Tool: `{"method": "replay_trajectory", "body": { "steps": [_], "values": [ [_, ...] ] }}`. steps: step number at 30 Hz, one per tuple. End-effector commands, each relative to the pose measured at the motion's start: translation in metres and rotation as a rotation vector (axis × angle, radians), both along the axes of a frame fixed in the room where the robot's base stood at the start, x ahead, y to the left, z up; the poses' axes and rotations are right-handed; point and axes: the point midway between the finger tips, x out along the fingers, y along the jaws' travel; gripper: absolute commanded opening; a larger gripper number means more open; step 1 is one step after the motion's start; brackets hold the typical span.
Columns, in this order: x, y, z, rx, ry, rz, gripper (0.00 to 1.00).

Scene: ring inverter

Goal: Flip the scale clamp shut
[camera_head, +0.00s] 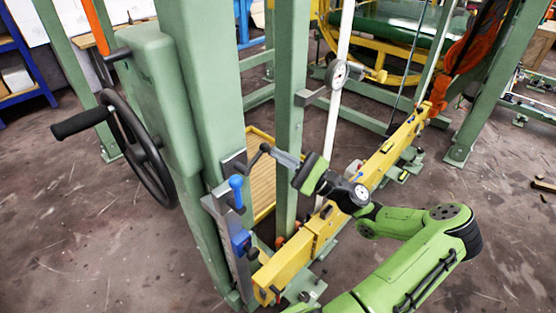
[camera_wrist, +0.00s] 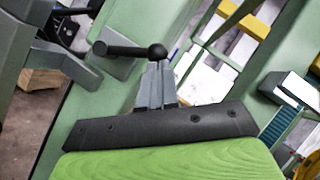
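The scale clamp shows as a dark handle with a round black knob (camera_head: 264,147) beside a grey bracket (camera_head: 234,162) on the green post. In the wrist view the black knob (camera_wrist: 157,52) sits at the end of a short black bar, which points left. My gripper (camera_head: 276,154) reaches in from the right, its tips at the knob. In the wrist view its grey fingers (camera_wrist: 157,78) are close together just below the knob. Whether they touch or pinch the handle I cannot tell. The clamp's hinge is mostly hidden.
A grey upright plate with a blue lever (camera_head: 237,190) and a blue block (camera_head: 241,242) stands just below the clamp. A yellow beam (camera_head: 284,268) runs under my arm.

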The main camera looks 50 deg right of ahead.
Motion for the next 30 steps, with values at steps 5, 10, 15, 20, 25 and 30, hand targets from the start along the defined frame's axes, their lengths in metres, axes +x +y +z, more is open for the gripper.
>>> {"method": "replay_trajectory", "body": {
  "steps": [5, 10, 15, 20, 25, 30],
  "values": [
    [0.001, 0.002, 0.021, -0.172, -0.002, 0.001, 0.0],
    [0.001, 0.006, 0.034, -0.334, -0.007, 0.002, 0.0],
    [0.0, 0.013, 0.045, -0.494, -0.011, 0.001, 0.0],
    [0.0, 0.021, 0.055, -0.644, -0.016, 0.004, 0.0],
    [0.0, 0.03, 0.062, -0.792, -0.021, 0.003, 0.0],
    [0.0, 0.038, 0.067, -0.916, -0.024, 0.003, 0.0]
  ]
}}
